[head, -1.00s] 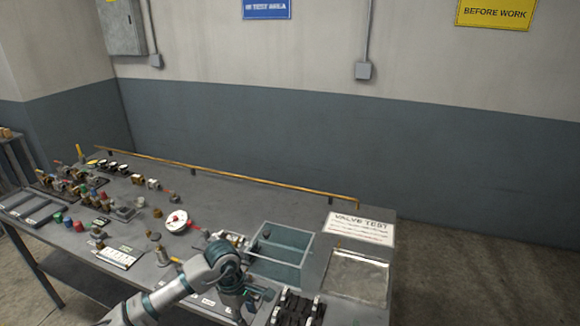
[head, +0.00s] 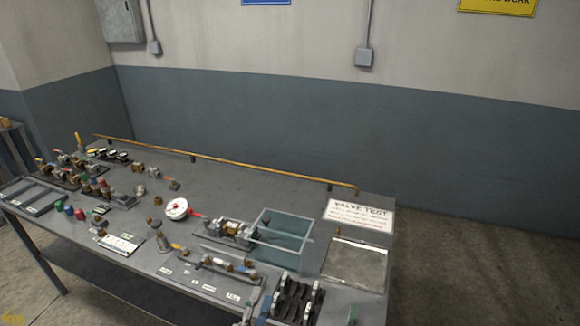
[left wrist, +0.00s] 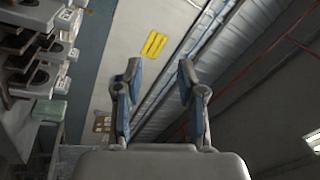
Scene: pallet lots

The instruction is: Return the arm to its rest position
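My left gripper (left wrist: 158,82) shows in the left wrist view with its two fingers apart and nothing between them. Behind it are a wall with a yellow sign and a ceiling, so it is away from the bench top. In the head view my left arm no longer lies across the workbench (head: 235,180); at most a small teal piece at the bottom edge could be part of it, and I cannot tell. My right gripper is in neither view.
The bench holds several valves and fittings at left, a white round gauge (head: 177,208), a clear open box (head: 283,240), a black rack (head: 296,298), a metal tray (head: 355,263) and a valve test sign (head: 359,215). A yellow pipe rail (head: 230,171) runs along the back.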

